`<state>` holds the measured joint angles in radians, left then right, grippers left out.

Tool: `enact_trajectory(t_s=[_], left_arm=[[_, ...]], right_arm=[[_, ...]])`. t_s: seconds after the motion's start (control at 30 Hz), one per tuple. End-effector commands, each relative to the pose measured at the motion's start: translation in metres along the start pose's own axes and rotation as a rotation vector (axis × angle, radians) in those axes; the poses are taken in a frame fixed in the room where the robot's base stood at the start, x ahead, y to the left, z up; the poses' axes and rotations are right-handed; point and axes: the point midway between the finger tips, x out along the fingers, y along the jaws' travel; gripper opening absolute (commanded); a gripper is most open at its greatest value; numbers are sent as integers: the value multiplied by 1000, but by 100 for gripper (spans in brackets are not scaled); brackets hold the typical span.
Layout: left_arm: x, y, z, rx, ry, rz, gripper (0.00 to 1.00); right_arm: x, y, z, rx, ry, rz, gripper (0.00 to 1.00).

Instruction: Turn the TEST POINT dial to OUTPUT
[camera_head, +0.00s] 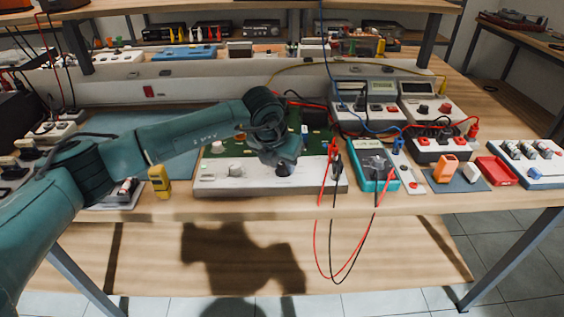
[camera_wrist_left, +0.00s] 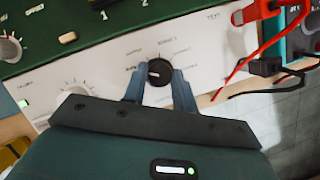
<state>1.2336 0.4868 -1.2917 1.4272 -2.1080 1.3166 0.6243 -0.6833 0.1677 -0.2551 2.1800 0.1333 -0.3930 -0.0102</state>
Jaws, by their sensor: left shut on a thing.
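The hi-fi unit has a white front panel (camera_head: 322,182) and a green circuit board (camera_head: 222,146) behind it. The black dial (camera_wrist_left: 159,72) sits on the panel (camera_wrist_left: 105,62), with small printed labels around it, most too small to read. A small pale mark shows on the dial's left side. My left gripper (camera_wrist_left: 160,88) has one finger on each side of the dial and is shut on it. In the head view, my left gripper (camera_head: 283,166) comes down over the panel and hides most of the dial. My right gripper is not in view.
A white knob (camera_head: 235,169) is left of the gripper. A teal multimeter (camera_head: 376,160) stands to the right, and red and black leads (camera_head: 322,215) hang over the table's front edge. A yellow object (camera_head: 160,181) stands left of the unit.

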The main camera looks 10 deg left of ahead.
Motion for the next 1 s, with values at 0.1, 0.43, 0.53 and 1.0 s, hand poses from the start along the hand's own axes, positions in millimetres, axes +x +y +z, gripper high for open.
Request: enact_trajectory(t_s=[0.1, 0.43, 0.53, 1.0], left_arm=[[1, 1, 0, 35, -1, -15, 5], [2, 3, -1, 244, 0, -103, 5], [2, 3, 0, 320, -1, -133, 5], [1, 4, 1, 579, -1, -242, 5]], right_arm=[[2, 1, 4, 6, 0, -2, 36], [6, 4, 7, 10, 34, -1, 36], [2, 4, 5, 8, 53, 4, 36], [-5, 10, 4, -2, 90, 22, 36]])
